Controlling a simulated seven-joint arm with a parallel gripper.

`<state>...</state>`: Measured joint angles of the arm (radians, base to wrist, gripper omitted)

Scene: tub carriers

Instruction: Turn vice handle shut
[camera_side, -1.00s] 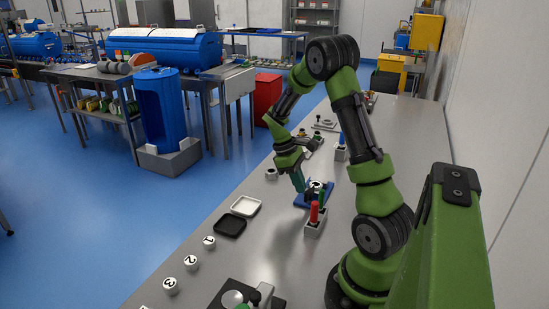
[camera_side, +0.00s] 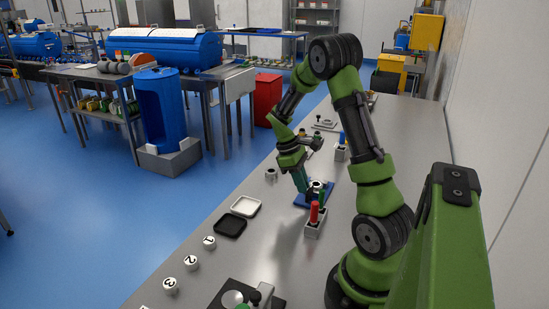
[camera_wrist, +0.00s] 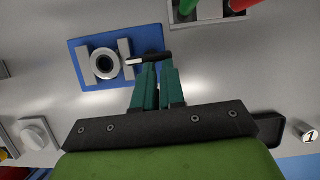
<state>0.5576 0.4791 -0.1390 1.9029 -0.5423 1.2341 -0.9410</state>
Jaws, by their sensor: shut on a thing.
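The vice sits on a blue base plate (camera_wrist: 146,38) in the wrist view. A round metal ring-like part (camera_wrist: 104,64) lies between its grey jaws (camera_wrist: 126,62); I cannot tell whether both jaws touch it. The black vice handle (camera_wrist: 152,57) sticks out to the right of the vice. My gripper (camera_wrist: 154,68), with teal fingers, is shut on this handle, and the fingers hide part of it. In the side view, my gripper (camera_side: 304,188) points down at the blue plate (camera_side: 328,190), and the handle is too small to make out.
A grey holder (camera_side: 314,228) with red and green handles stands close in front of the vice. A white tray (camera_side: 246,207) and a black tray (camera_side: 230,226) lie to the left, near several numbered white round pieces (camera_side: 208,242). The bench's right side is mostly clear.

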